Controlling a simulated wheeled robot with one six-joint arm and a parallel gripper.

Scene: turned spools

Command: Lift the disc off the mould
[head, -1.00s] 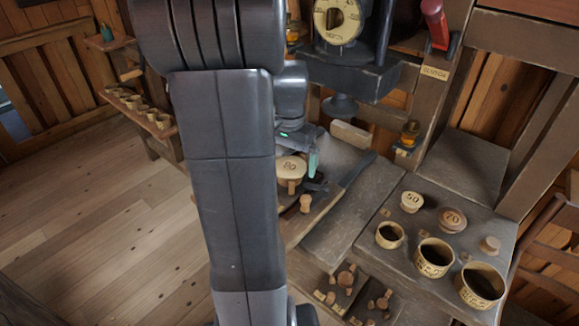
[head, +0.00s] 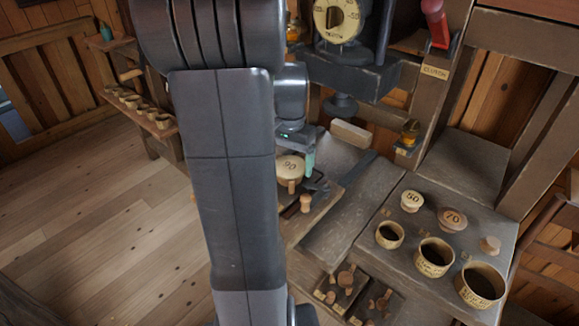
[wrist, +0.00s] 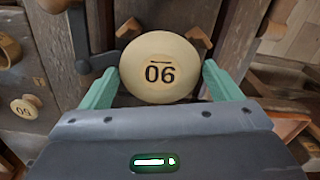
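The disc (head: 290,167) is round, pale wood, and marked 90. In the wrist view the disc (wrist: 160,72) sits between my two teal fingers, its number upside down. My gripper (wrist: 160,78) has one finger against each side of the disc's rim, with no clear gap at the tips. In the head view one teal finger of my gripper (head: 309,162) shows at the disc's right edge; my arm hides the other. The mould under the disc is mostly hidden, so I cannot tell whether the two touch.
A bench at the right holds lids marked 50 (head: 411,201) and 70 (head: 452,219) and several round cups (head: 434,258). A press with a dial (head: 341,18) stands behind the disc. A small peg (head: 305,203) stands in front of it.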

